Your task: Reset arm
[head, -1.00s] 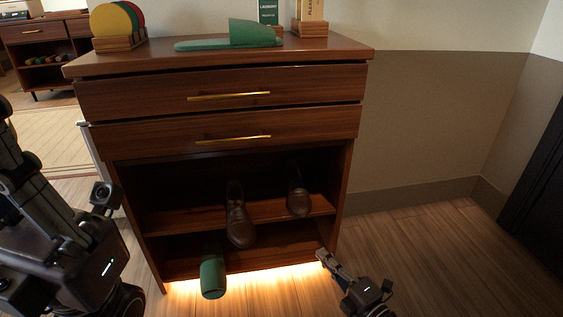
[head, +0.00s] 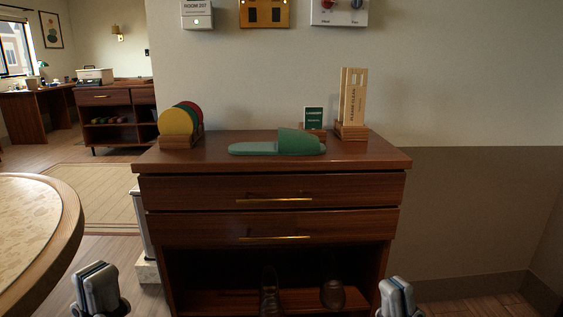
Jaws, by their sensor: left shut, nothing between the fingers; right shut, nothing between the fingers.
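My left gripper (head: 97,290) shows at the bottom left of the head view, left of the wooden cabinet (head: 275,195). It is shut and empty. My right gripper (head: 397,297) shows at the bottom right, in front of the cabinet's right side. It is also shut and empty. Both point upward and only their tops are in view. The arms behind them are outside the picture.
A green slipper (head: 290,143), colored discs in a holder (head: 180,121) and upright wooden signs (head: 352,98) stand on the cabinet top. Two dark shoes (head: 333,293) are on its shelf. A round table (head: 70,215) is at the left. Floor shows between table and cabinet.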

